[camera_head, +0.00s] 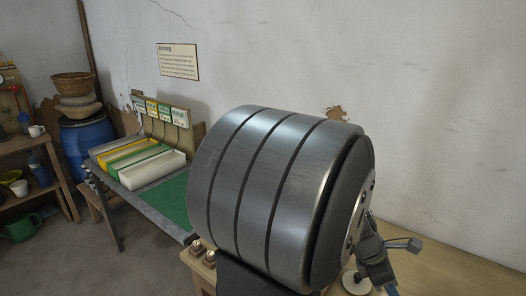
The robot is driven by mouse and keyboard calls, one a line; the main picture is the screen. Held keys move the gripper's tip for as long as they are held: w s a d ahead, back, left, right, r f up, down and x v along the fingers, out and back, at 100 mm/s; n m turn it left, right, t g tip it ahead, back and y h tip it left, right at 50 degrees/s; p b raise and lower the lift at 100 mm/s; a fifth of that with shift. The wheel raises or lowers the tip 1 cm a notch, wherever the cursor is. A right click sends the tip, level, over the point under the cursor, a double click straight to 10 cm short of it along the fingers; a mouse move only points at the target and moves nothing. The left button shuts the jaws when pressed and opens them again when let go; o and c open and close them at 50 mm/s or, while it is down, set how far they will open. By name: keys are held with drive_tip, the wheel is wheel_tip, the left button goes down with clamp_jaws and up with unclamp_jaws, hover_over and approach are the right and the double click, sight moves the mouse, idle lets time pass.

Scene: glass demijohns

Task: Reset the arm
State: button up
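A large dark grey cylinder (262,195) with several grooves around it fills the middle of the view, tilted and close to the camera. Its right end carries a pale plate with bolt holes (362,215). Small dark jointed parts (372,262) with a short bar and a block (414,245) show beside that end. I cannot tell whether these belong to my arm. No gripper fingers can be made out. The cylinder hides much of what lies behind it.
A wooden top (445,270) lies at the lower right. At the left, a green-topped table (158,199) bears white, yellow and green boxes (137,159). A blue barrel (87,147) and a shelf with pots (22,151) stand further left. Open floor shows at the lower left.

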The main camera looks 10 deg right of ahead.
drive_tip(key=w+a+r+n+t, duration=0.1)
drive_tip(key=w+a+n, duration=0.1)
drive_tip(key=w, duration=0.4)
drive_tip(key=w+a+r+n+t+h, duration=0.1)
drive_tip(key=w+n, duration=0.1)
drive_tip(key=w, duration=0.4)
drive_tip(key=shift+w+a+r, duration=0.35)
drive_tip(key=shift+a+r, duration=0.05)
